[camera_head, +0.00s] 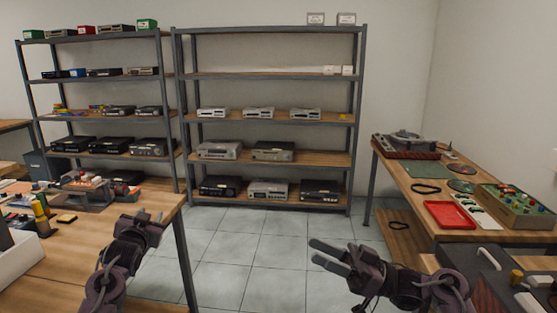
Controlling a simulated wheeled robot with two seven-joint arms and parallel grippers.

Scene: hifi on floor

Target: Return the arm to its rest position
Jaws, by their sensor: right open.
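My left gripper (150,217) is raised at the lower left, in front of the right edge of the left wooden table (160,202). I cannot tell whether its fingers are apart, and I see nothing held in it. My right gripper (315,251) is at the lower middle right and points left over the tiled floor. Its two fingers are apart with nothing between them. Both forearms come in from the bottom edge of the view.
A workbench (408,179) on the right carries a turntable (403,142), a red tray (449,214) and a green-topped box (512,206). Shelves (270,118) with hi-fi units stand at the back. The tiled floor (255,250) between the tables is clear.

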